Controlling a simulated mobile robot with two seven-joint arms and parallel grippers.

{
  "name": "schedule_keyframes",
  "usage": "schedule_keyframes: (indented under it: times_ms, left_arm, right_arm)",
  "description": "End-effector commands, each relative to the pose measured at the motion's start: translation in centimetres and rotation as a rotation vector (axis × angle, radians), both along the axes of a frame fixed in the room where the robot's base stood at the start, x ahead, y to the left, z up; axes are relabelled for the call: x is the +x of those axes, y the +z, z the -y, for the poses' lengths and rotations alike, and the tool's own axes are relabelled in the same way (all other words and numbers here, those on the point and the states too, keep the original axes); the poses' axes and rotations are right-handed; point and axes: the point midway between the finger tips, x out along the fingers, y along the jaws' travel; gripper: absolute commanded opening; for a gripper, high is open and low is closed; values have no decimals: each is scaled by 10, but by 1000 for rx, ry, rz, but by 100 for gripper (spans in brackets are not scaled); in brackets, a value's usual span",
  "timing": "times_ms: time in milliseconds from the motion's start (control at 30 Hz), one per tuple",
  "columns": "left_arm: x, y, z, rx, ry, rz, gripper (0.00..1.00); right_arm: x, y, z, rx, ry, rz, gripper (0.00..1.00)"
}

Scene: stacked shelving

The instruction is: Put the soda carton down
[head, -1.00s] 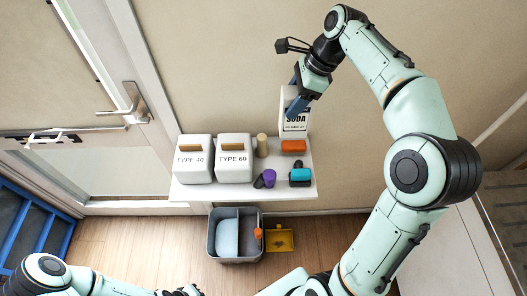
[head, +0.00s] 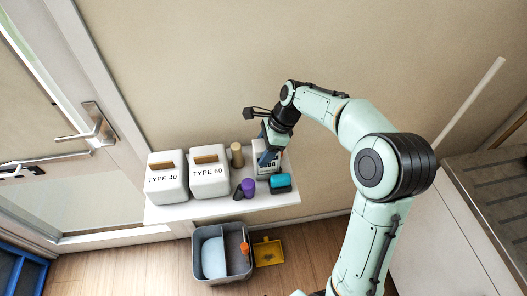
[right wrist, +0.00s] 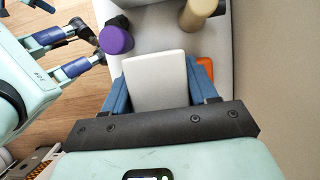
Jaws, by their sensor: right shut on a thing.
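The white soda carton (head: 267,168) is upright at the right part of the white shelf (head: 220,208). My right gripper (head: 268,150) is shut on it from above, its blue fingers on either side. In the right wrist view the carton's pale top (right wrist: 155,80) sits between the fingers. The carton's base is hidden behind a teal and black item (head: 281,183), so I cannot tell whether it touches the shelf.
Two white canisters (head: 167,187) (head: 210,180) stand on the left of the shelf. A tan cylinder (head: 237,155) and a purple cup (head: 248,188) are close to the carton. An orange block (right wrist: 206,66) shows beside it. A grey bin (head: 207,278) and yellow dustpan (head: 268,253) are below.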

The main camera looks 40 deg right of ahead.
Motion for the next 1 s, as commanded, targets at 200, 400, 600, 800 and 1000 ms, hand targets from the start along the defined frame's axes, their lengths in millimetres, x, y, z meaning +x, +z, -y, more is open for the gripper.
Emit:
schedule_keyframes:
  times_ms: [200,400,600,800,1000]
  left_arm:
    - [-1,-1,0,0,0,-1,0]
    - [-1,-2,0,1,0,-2,0]
    - [-1,-2,0,1,0,-2,0]
    - [-1,-2,0,0,0,-1,0]
    - [2,3,0,0,0,2,0]
  right_arm:
    - [1,-5,0,-1,-2,4,14]
    - [0,-8,0,0,-1,2,14]
    - [0,-8,0,-1,-1,2,83]
    - [0,-7,0,-1,-1,2,83]
    - [-2,15,8,-3,-3,6,83]
